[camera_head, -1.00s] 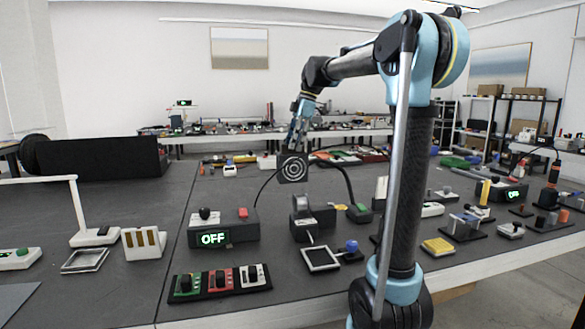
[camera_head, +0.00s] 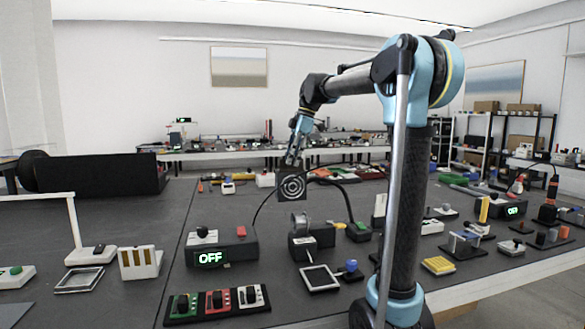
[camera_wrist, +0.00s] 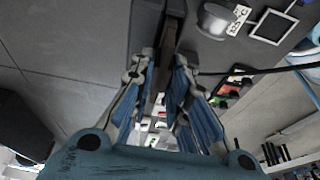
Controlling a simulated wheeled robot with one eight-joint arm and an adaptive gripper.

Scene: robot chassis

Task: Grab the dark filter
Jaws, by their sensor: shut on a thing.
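My gripper (camera_head: 292,160) is shut on a dark square plate (camera_head: 292,187) with pale concentric rings, which looks like the dark filter. The plate hangs below the fingertips, in the air above the middle of the dark table. In the wrist view my gripper (camera_wrist: 165,85) shows its blue-padded fingers on both sides of the plate (camera_wrist: 166,55), seen nearly edge-on as a narrow dark strip. The wrist view does not show the plate's face.
A black box reading OFF (camera_head: 211,258) stands front left of the plate. A device with a grey cylinder (camera_head: 300,222) stands below it in the picture. A white slotted holder (camera_head: 140,262) and empty square frames (camera_head: 320,279) lie nearby. The left table middle is clear.

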